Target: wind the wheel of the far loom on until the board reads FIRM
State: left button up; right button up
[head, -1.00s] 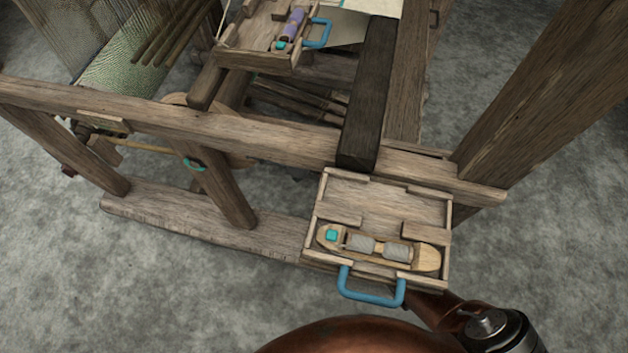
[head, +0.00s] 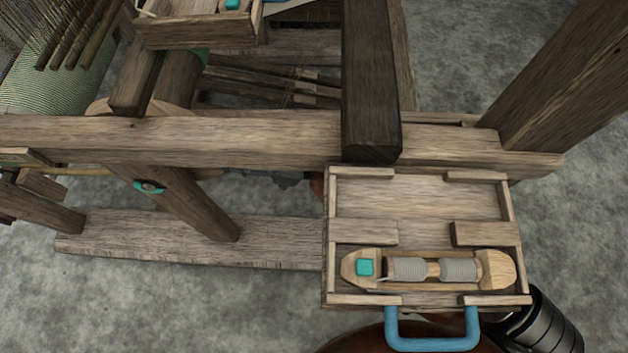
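A wooden loom frame (head: 260,140) fills the view. A pale round wooden edge (head: 98,107) shows behind its long beam at the left; I cannot tell whether it is the wheel. No board with a reading is in view. A wooden tray (head: 420,200) with a blue handle (head: 432,343) sits at the near end of the beam. A shuttle (head: 500,270) with grey thread and a teal square lies in it. Neither of my grippers is in view. Only a dark piece of my own arm shows at the bottom right.
A dark square beam (head: 370,80) runs away from the tray. A thick post (head: 570,75) stands at the right. A slanting leg with a teal ring (head: 149,187) meets the low foot rail (head: 150,238). Grey floor (head: 130,310) is clear at the lower left.

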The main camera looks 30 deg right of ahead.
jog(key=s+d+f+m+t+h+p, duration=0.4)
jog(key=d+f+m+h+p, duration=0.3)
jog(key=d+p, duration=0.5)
pick_arm(q)
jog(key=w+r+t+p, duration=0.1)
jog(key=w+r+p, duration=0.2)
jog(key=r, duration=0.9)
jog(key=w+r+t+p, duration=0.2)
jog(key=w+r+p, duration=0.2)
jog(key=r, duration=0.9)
jog(key=p, duration=0.2)
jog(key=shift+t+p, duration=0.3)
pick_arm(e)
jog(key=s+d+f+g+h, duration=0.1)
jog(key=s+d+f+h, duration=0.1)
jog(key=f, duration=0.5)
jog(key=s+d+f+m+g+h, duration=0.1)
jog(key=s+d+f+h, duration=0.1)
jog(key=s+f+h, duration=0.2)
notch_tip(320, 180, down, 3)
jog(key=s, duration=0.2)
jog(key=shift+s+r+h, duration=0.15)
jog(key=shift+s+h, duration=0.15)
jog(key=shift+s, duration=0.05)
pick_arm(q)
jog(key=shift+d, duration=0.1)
